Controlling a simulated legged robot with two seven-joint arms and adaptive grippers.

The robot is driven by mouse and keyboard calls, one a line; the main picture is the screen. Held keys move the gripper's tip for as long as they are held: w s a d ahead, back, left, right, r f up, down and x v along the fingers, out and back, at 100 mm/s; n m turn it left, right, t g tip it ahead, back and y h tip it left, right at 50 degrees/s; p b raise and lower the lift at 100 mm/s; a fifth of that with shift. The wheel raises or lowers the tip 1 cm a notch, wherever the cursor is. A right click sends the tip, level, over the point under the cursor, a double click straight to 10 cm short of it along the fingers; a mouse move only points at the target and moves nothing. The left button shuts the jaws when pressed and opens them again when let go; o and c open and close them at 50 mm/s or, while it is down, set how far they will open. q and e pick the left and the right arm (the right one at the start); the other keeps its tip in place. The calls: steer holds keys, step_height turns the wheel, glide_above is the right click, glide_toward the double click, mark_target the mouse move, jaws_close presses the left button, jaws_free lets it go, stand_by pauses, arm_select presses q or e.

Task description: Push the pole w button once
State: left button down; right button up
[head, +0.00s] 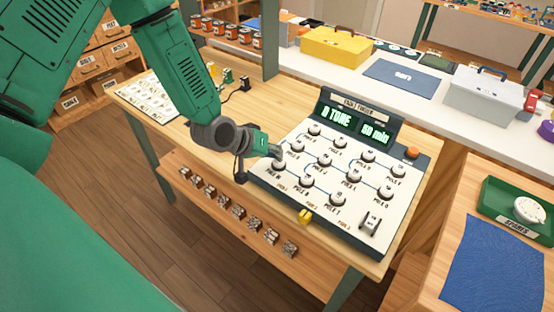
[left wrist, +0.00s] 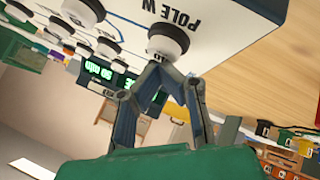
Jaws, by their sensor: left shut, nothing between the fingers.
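The pole W button (head: 279,166) is a round knob with a light top and dark base at the left corner of the white switchboard panel (head: 326,205). In the left wrist view, the button (left wrist: 168,42) sits beside its printed "POLE W" label. My left gripper (head: 275,152) is shut and empty, with its tips at the button. In the left wrist view the fingertips (left wrist: 160,68) meet right at the button's edge; I cannot tell whether they touch it. My right gripper is not in view.
Several similar pole buttons, such as pole T (head: 337,200), stand close by, linked by blue lines. An orange button (head: 412,152), a small switch (head: 370,222) and a yellow part (head: 305,216) are at the panel's edges.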

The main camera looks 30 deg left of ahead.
mark_target(281, 162)
arm_select(q)
steer(key=shift+d, duration=0.65)
steer(key=shift+d+r, duration=0.1)
steer(key=shift+d, duration=0.2)
steer(key=shift+a+f, duration=0.4)
steer(key=shift+a, duration=0.4)
steer(key=shift+d+r, duration=0.4)
steer(key=shift+d, duration=0.2)
steer(key=shift+d+r+p, duration=0.25)
steer(key=shift+r+p, duration=0.2)
steer(key=shift+p, duration=0.05)
steer(key=shift+a, duration=0.5)
steer(key=r+p, duration=0.2)
steer(key=r, duration=0.1)
steer(key=r+p, duration=0.1)
steer(key=shift+d+r+p, duration=0.2)
steer(key=shift+d+p, duration=0.15)
steer(key=shift+d, duration=0.05)
steer(key=shift+a+r+p, duration=0.1)
steer(key=shift+r+p, duration=0.7)
steer(key=shift+r, duration=0.05)
steer(key=shift+a+f, duration=0.1)
steer(key=shift+a, duration=0.05)
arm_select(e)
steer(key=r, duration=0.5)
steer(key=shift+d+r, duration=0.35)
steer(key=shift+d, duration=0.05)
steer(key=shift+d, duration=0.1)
